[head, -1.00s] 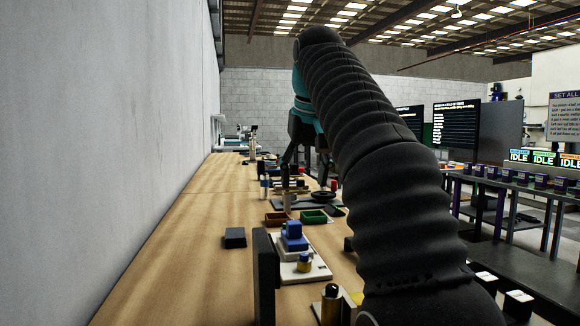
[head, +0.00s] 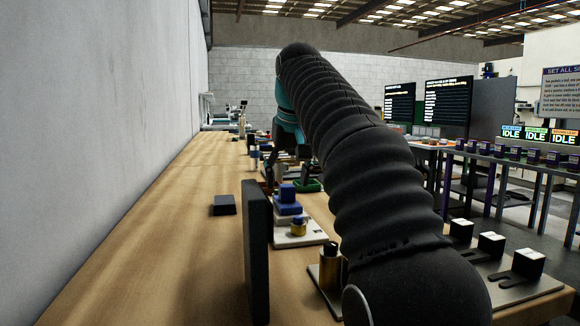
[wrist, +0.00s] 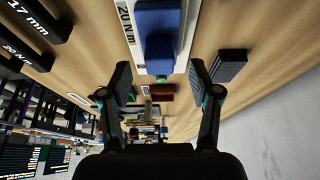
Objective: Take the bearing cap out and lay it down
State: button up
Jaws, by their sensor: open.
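A blue stepped block (head: 287,195), perhaps the bearing cap, sits on a pale base plate (head: 297,241) on the bench. In the wrist view the blue block (wrist: 158,22) lies at the top, beyond my fingertips, beside a "20 N m" label. I cannot tell which part is the cap. My gripper (wrist: 163,78) is open, with nothing between its fingers. In the head view it is partly hidden behind my arm, beyond the block.
A dark upright panel (head: 256,250) stands on the near bench. A dark grey block (head: 224,205) lies left of the base plate; bare wood surrounds it. A wall runs along the left.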

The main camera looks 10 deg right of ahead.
jog(key=shift+b+x, duration=0.35)
jog(key=shift+x, duration=1.1)
jog(key=shift+r, duration=0.1)
grip_shut()
